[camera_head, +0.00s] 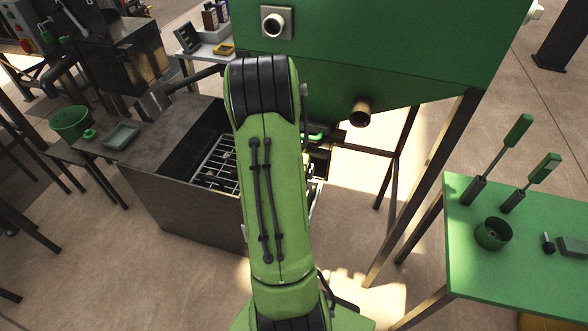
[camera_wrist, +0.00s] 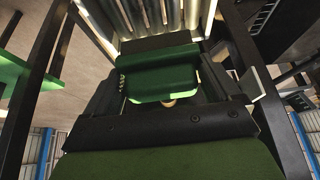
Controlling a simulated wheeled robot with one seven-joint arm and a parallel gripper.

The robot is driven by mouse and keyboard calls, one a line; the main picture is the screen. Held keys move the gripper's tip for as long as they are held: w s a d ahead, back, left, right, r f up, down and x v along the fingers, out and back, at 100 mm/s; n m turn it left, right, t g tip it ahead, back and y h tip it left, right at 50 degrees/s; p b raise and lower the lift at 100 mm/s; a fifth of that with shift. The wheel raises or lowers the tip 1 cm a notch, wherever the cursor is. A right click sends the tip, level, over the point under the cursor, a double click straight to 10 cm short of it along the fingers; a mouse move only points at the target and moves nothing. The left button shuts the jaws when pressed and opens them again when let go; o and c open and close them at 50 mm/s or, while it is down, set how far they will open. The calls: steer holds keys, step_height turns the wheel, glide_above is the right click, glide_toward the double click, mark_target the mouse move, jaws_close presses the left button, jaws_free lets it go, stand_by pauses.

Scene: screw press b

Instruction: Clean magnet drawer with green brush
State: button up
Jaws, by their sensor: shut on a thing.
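My gripper (camera_wrist: 168,98) has its dark fingers shut on a dark green handle (camera_wrist: 157,72) in the wrist view. The handle sits against a dark front bar. Beyond it run pale metal bars (camera_wrist: 150,14), which look like the magnet drawer. I cannot tell how far the drawer is out. In the head view my arm hides the gripper and most of the drawer. Two tools with green handles, possibly brushes, stand tilted in dark holders on the green table at right: one farther left (camera_head: 518,130) and one farther right (camera_head: 546,168). Their lower ends are hidden.
A green hopper (camera_head: 400,40) on dark legs stands behind my arm. A dark metal box with a grate (camera_head: 215,165) lies left of my arm. The green table (camera_head: 480,275) also carries a green cup (camera_head: 494,234) and a grey block (camera_head: 573,246). Open floor lies in front.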

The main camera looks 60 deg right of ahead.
step_height(320, 180, down, 5)
steer(key=b, duration=0.3)
steer(key=shift+a+r+b, duration=0.15)
steer(key=shift+b, duration=0.2)
steer(key=a, duration=0.3)
steer(key=s+a+b, duration=0.1)
steer(key=a, duration=0.2)
steer(key=a+r+b, duration=0.1)
steer(key=a, duration=0.2)
steer(key=shift+s+a, duration=0.15)
steer(key=shift+s, duration=0.05)
steer(key=shift+f+b, duration=0.65)
steer(key=shift+b, duration=0.35)
steer(key=shift+w+d+f, duration=0.1)
steer(key=shift+w+d, duration=0.05)
steer(key=shift+d, duration=0.95)
steer(key=shift+w+d, duration=0.15)
steer(key=shift+d, duration=0.95)
steer(key=shift+r+p, duration=0.35)
steer(key=shift+r, duration=0.45)
